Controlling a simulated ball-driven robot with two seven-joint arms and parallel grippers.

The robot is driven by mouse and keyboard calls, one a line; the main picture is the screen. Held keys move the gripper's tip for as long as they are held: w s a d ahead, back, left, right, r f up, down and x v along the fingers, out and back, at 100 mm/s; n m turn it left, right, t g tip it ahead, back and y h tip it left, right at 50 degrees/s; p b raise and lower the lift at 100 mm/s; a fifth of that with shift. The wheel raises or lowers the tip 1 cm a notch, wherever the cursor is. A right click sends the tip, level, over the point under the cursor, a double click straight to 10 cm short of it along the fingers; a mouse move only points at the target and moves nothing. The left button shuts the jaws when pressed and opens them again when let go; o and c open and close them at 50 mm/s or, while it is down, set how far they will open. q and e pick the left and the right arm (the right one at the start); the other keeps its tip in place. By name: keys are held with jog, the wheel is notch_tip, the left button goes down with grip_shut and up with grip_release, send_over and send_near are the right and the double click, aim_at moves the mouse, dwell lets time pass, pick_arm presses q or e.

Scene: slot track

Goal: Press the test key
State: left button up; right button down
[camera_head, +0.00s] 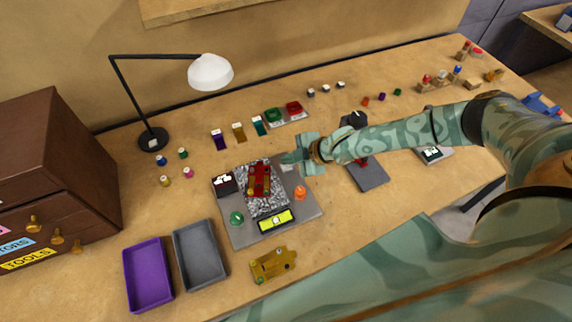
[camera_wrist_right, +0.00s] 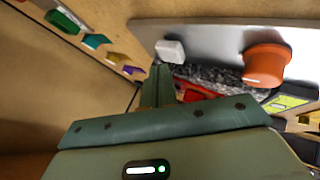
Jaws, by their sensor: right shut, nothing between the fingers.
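A grey board (camera_head: 241,240) lies on the bench with a speckled dark panel (camera_head: 252,207) that carries a red and gold part (camera_head: 260,181). A small white key (camera_wrist_right: 171,50) stands on the board in the right wrist view, and it looks like the test key. In the head view it is mostly hidden by my right gripper (camera_head: 289,160). My right gripper (camera_wrist_right: 160,76) is shut and empty, with its fingertips just beside the white key. I cannot tell whether they touch it. My left gripper is not in view.
The board also bears an orange knob (camera_head: 300,192), a green knob (camera_head: 236,217), a lit yellow-green display (camera_head: 275,221) and a black box (camera_head: 224,184). Purple (camera_head: 148,274) and grey (camera_head: 201,256) trays lie at the front left. A lamp (camera_head: 210,72) stands behind.

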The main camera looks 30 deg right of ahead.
aim_at(291, 167)
jog(key=shift+f, duration=0.65)
dwell(0.6)
jog(key=shift+r, duration=0.15)
jog(key=shift+r+p, duration=0.75)
jog(key=shift+p, duration=0.05)
notch_tip(291, 167, up, 5)
jog(key=p, duration=0.5)
jog(key=shift+r, duration=0.1)
jog(key=shift+d, duration=0.1)
dwell(0.7)
